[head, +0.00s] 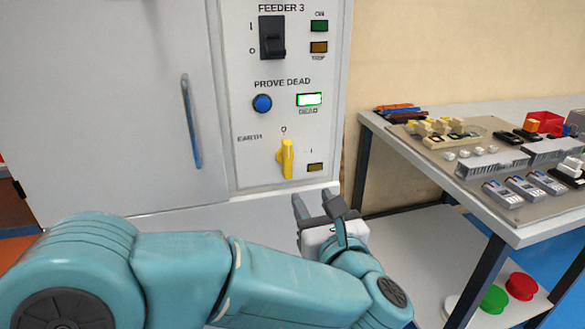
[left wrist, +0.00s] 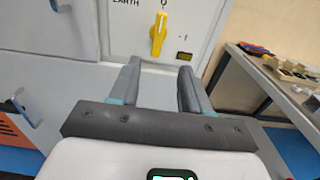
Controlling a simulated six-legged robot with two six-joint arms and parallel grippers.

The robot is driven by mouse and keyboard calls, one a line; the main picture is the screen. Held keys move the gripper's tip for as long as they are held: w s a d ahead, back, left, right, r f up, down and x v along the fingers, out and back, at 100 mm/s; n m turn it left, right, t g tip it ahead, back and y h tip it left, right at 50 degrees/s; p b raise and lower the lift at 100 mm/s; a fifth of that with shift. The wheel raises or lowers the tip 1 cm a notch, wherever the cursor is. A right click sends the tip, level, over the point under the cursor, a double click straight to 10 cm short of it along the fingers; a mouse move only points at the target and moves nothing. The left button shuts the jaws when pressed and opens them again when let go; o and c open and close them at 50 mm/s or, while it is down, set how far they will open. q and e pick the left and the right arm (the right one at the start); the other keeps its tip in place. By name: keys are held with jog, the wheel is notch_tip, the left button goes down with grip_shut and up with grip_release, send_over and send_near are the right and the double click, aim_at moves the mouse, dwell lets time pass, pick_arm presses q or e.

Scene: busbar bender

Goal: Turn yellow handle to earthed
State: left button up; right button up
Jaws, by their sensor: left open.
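The yellow handle (head: 287,159) is on the grey panel, below the white-lit DEAD indicator (head: 309,100). It stands close to upright, its upper end at the O mark; the EARTH label is to its left and an I mark to its right. It also shows in the left wrist view (left wrist: 158,34), tilted slightly. My left gripper (head: 318,205) is open and empty, below and to the right of the handle and apart from it. In the left wrist view its two fingers (left wrist: 158,85) point toward the panel below the handle. My right gripper is not in view.
Above the handle are a blue button (head: 262,103) and a black feeder switch (head: 272,37). A cabinet door with a long handle (head: 191,120) is on the left. A table (head: 480,190) with several small parts stands on the right.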

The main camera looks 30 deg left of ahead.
aim_at(288, 159)
pick_arm(q)
jog(key=x, duration=1.6)
jog(key=shift+s+a, duration=0.15)
jog(key=shift+r, duration=0.1)
grip_shut()
